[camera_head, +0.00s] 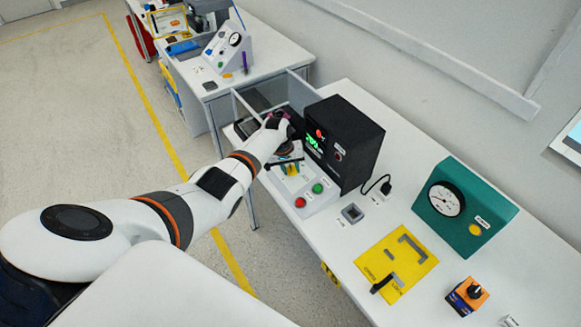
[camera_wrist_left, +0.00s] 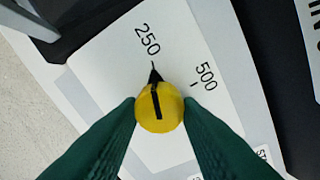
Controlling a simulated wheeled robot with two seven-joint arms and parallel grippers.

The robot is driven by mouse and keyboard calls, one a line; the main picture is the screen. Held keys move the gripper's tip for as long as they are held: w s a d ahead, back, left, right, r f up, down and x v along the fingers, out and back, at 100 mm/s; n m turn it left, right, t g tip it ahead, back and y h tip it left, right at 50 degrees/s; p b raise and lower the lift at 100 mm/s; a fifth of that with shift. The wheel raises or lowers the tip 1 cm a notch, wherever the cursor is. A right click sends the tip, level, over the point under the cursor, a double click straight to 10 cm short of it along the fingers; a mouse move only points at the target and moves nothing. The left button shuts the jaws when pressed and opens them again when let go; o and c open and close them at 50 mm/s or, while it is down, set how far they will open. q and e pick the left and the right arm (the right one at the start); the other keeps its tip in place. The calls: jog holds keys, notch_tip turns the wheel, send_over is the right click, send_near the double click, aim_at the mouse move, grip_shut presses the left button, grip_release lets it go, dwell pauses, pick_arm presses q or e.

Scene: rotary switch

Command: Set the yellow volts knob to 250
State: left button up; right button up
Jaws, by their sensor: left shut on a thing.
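The yellow volts knob (camera_wrist_left: 159,108) sits between the green fingers of my left gripper (camera_wrist_left: 160,112) in the left wrist view. The fingers are shut on its two sides. Its black pointer points up at the tick beneath the printed 250 on the white dial plate (camera_wrist_left: 110,75). The 500 mark is to the right of the pointer. In the head view my left gripper (camera_head: 290,165) is over the white panel (camera_head: 318,200), beside the black display box. The knob is mostly hidden there by the gripper. My right gripper is not in view.
The black box (camera_head: 350,140) with a green readout stands right behind the gripper. Red (camera_head: 300,202) and green (camera_head: 317,188) buttons are in front. A yellow plate (camera_head: 385,270), a teal gauge box (camera_head: 480,215) and an orange-black switch (camera_head: 470,294) stand farther right.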

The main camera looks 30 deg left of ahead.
pick_arm(q)
jog(key=o, duration=1)
jog(key=shift+c, duration=0.2)
jog(key=shift+r, duration=0.1)
jog(key=shift+r, duration=0.25)
jog(key=p+v, duration=0.1)
jog(key=v, duration=1)
jog(key=shift+a+r, duration=0.1)
